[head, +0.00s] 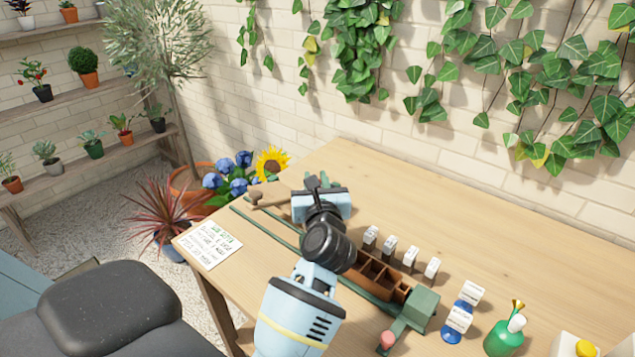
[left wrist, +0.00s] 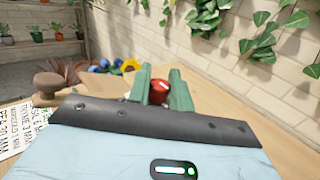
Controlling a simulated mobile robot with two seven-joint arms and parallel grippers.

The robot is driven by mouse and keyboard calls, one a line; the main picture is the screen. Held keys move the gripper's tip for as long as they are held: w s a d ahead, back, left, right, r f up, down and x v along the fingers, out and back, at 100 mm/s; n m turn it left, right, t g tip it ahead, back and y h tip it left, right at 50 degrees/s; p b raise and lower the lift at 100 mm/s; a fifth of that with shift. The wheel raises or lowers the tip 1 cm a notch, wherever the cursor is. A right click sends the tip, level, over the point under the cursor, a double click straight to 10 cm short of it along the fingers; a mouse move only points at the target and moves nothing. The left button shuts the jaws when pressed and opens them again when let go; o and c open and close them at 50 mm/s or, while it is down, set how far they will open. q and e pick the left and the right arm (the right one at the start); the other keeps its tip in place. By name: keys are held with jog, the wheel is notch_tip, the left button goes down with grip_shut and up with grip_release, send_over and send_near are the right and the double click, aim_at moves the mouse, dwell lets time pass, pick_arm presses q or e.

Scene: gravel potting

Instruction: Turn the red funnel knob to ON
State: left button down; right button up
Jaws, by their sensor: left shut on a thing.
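The red knob (left wrist: 159,92) shows in the left wrist view between the two green fingers of my left gripper (left wrist: 162,88), which is shut on it. A small pale mark shows on the knob's face; I cannot read which setting it points to. In the head view my left gripper (head: 313,182) is at the far left part of the table, and its body and wrist hide the red knob there. The funnel itself cannot be made out. My right gripper is in neither view.
A brown wooden knob (left wrist: 48,83) stands left of the gripper. A written card (head: 208,243) lies at the table's left edge. A green rail (head: 262,229) leads toward a wooden compartment box (head: 397,293). Small white labels stand behind it. The table's back right is clear.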

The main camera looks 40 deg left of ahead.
pick_arm(q)
jog(key=c, duration=1.6)
grip_release()
jog(key=o, duration=0.3)
